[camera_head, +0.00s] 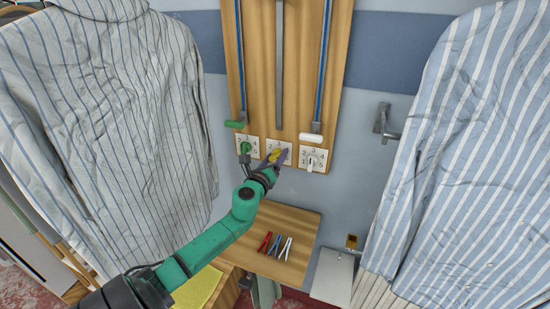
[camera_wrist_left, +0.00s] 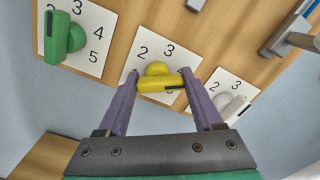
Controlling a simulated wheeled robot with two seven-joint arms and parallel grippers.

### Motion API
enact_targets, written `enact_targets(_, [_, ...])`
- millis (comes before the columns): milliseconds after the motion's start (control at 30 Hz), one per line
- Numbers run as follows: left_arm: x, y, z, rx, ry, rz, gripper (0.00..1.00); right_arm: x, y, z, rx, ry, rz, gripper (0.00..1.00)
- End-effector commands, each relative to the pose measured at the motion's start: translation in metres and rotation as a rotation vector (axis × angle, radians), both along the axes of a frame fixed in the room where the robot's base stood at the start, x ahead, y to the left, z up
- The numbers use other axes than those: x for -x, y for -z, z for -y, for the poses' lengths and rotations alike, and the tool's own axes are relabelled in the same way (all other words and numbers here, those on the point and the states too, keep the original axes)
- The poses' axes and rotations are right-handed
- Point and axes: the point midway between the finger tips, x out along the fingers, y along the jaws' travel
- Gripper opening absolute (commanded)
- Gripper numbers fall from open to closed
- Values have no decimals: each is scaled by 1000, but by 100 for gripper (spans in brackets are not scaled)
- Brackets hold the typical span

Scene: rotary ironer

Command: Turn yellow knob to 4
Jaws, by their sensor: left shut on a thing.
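The yellow knob (camera_head: 273,155) sits on the middle white number plate (camera_head: 270,146) of a wooden wall panel. It also shows in the left wrist view (camera_wrist_left: 156,84), its bar lying nearly level with a dark mark at its right end. My left gripper (camera_wrist_left: 158,79) is shut on the yellow knob, one purple finger at each end of the bar. The 2 and 3 show above the bar; a digit under it is partly covered, and my right-hand finger hides the plate's right side, so the 4 is not visible. My right gripper is not in view.
A green knob (camera_head: 245,148) is left of it and a white knob (camera_head: 313,161) right of it, both close. Striped shirts hang at left (camera_head: 110,110) and right (camera_head: 450,150). Below is a small wooden shelf (camera_head: 290,219) with red, blue and white clips (camera_head: 275,244).

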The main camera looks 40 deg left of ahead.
Motion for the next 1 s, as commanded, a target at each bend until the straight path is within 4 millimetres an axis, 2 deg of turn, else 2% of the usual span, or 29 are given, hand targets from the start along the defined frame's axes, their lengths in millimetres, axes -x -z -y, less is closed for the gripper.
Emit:
enact_targets(500, [0,0,0,-21,0,-7,12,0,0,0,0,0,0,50])
enact_targets(533, [0,0,0,-21,0,-7,79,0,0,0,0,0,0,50])
enact_targets(567, [0,0,0,-21,0,-7,90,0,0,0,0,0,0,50])
enact_targets(600, [0,0,0,-21,0,-7,98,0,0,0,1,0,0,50])
enact_targets(867, [0,0,0,-20,0,-7,98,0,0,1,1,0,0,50])
enact_targets(1000, [6,1,2,-20,1,-8,98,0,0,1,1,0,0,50])
